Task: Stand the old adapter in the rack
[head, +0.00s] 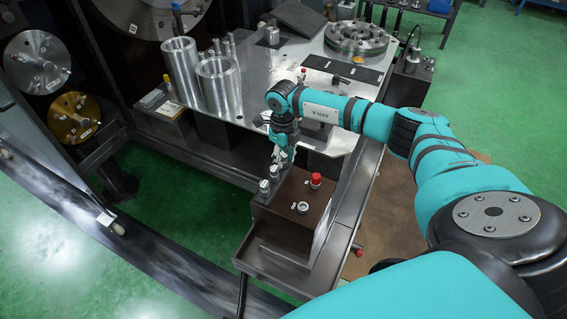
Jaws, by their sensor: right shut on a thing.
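My right gripper (284,154) points down over the back left edge of a dark brown block (285,222) at the near corner of the metal table. It is shut on a small silver piece, probably the old adapter, which is mostly hidden by the fingers. Small silver fittings (264,188) stand upright on the block just in front of the gripper. I cannot tell whether the held piece touches the block. A red knob (315,180) and a silver round fitting (302,207) are on the block's top. I cannot clearly identify the rack. My left gripper is out of view.
Two large metal cylinders (218,85) stand on the table (262,70) behind the gripper, with thin pins beside them. A flanged disc (355,40) lies at the back. A dark box (411,75) with a cable stands at right. A tray edge (275,270) borders the block.

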